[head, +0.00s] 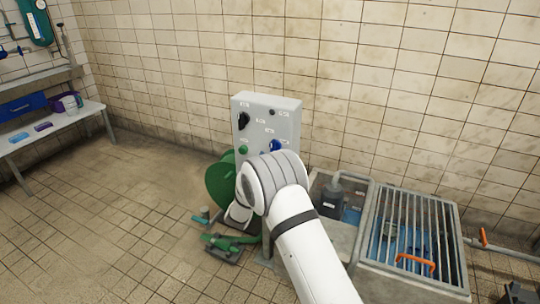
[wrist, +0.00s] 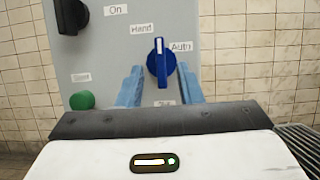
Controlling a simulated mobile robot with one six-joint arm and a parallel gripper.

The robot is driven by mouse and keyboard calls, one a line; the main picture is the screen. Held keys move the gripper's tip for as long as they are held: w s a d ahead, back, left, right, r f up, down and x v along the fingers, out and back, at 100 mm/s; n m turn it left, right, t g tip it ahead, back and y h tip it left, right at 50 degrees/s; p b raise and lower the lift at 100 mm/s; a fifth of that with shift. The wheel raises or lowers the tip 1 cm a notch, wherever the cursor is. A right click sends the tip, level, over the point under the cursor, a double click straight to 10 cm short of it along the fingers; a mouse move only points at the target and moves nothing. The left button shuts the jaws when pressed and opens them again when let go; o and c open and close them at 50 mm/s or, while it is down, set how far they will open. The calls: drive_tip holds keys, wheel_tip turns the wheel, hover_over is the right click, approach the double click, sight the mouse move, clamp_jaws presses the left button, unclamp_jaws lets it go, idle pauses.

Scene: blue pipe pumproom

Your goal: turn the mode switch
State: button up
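The mode switch is a blue rotary knob (wrist: 161,66) with a white pointer line, on the grey control panel (wrist: 105,55). In the wrist view its pointer is roughly upright, between the "Hand" label (wrist: 142,28) and the "Auto" label (wrist: 180,46). A label below the knob is partly hidden. My gripper (wrist: 160,72) has its two blue fingers apart, one on each side of the knob, with narrow gaps showing. I cannot tell whether the tips reach past its face. In the head view the blue knob (head: 276,145) shows above my arm, which hides the gripper.
A black knob (wrist: 72,14) and a green button (wrist: 82,100) sit left of the switch on the panel. A green wheel-like object (head: 217,183) stands beside the panel. A grated pit (head: 412,240) lies at the right. Tiled floor is clear at the left.

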sight(271, 150)
drive_tip(key=shift+x, duration=1.7)
drive_tip(key=shift+c, duration=0.2)
clamp_jaws()
